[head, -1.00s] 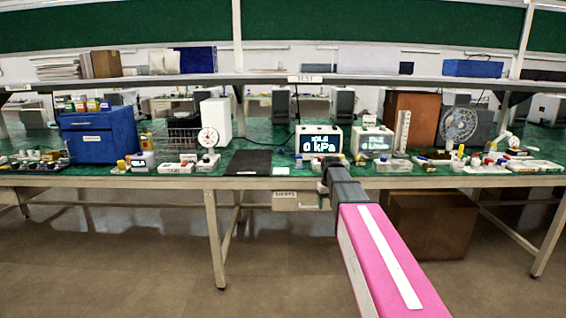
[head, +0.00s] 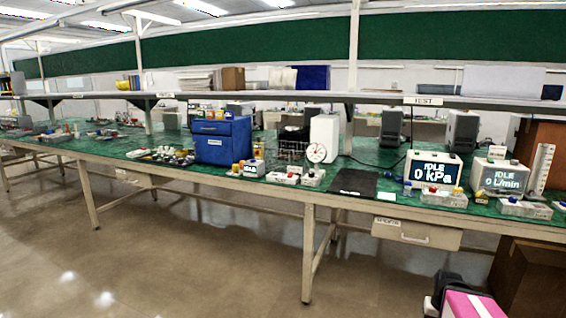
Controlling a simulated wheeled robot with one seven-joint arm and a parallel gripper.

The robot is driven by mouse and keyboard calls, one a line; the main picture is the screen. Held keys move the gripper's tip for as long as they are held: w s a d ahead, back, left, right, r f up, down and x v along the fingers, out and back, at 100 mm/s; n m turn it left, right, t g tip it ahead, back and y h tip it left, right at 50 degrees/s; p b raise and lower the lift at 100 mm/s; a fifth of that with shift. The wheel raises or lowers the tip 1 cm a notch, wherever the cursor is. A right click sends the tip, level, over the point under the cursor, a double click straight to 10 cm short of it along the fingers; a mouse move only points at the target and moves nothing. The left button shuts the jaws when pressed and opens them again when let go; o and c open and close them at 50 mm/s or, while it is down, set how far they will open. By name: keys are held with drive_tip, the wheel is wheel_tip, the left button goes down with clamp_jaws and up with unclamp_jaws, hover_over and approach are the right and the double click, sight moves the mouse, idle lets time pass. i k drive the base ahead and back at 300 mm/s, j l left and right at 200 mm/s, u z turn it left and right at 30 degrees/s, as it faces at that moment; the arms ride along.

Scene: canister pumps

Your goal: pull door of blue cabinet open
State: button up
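The blue cabinet (head: 222,141) stands on the green bench top, left of the middle in the head view. Its front shows a drawer band above and a larger panel with a small white label below, and both look closed. Several small bottles stand on its top. My arm shows at the bottom right with a pink link and a dark end part (head: 461,290), low in front of the bench and far to the right of the cabinet. My gripper's fingers cannot be made out.
The green bench (head: 370,155) runs across the view. Small yellow and white items (head: 250,168) stand close in front of the cabinet's right side. A dial scale (head: 316,154) and a black mat (head: 354,183) lie further right. The floor before the bench is clear.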

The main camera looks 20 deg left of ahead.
sight(209, 150)
drive_tip(key=u, duration=1.7)
drive_tip(key=i+j, duration=0.15)
drive_tip(key=i, duration=0.3)
drive_tip(key=i+j, duration=0.15)
drive_tip(key=i, duration=0.35)
